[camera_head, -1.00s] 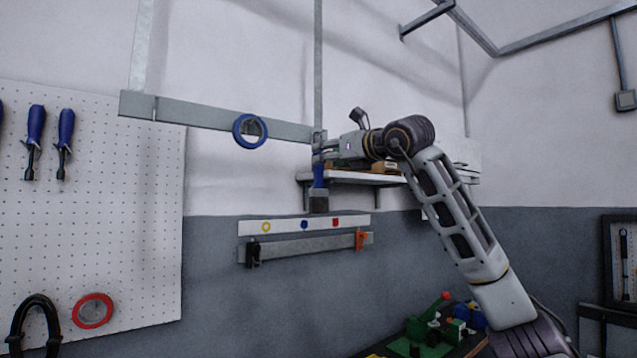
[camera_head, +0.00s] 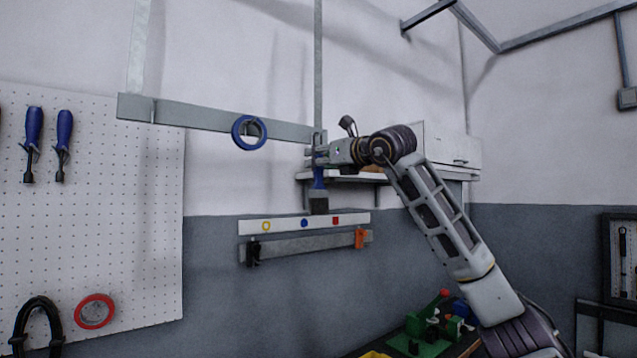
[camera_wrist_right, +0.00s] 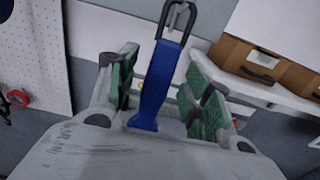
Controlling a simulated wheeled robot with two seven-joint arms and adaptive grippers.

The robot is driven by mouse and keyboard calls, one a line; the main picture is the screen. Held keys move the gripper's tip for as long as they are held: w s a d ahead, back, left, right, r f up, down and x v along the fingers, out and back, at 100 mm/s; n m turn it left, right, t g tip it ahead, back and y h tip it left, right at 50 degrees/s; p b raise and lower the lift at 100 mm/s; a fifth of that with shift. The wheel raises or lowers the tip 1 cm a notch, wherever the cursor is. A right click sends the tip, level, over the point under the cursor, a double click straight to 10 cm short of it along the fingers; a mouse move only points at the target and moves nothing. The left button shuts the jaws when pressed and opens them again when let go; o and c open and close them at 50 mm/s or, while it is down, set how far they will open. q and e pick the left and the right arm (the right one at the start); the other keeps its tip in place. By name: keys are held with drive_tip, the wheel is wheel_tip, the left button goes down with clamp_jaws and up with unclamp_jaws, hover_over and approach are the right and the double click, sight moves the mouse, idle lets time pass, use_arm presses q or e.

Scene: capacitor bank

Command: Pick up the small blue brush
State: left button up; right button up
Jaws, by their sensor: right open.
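The small blue brush (camera_head: 319,188) hangs upright below the right end of the grey rail, with its dark bristles down. My right gripper (camera_head: 318,157) is at the upper part of its handle in the head view. In the right wrist view the blue handle (camera_wrist_right: 160,88) stands between the two green-padded fingers of my right gripper (camera_wrist_right: 164,88), with a dark hanging loop at its top. The fingers are open, with gaps on both sides of the handle. The bristles are hidden in the wrist view. My left gripper is not in view.
A blue tape ring (camera_head: 249,132) hangs on the grey rail (camera_head: 200,117) to the left. A white shelf (camera_head: 345,180) with a cardboard box (camera_wrist_right: 262,65) is close behind on the right. A white strip with coloured marks (camera_head: 285,225) is below the brush. A pegboard (camera_head: 110,220) stands left.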

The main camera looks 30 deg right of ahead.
drive_tip(key=shift+w+a, duration=0.1)
drive_tip(key=shift+w, duration=0.7)
clamp_jaws()
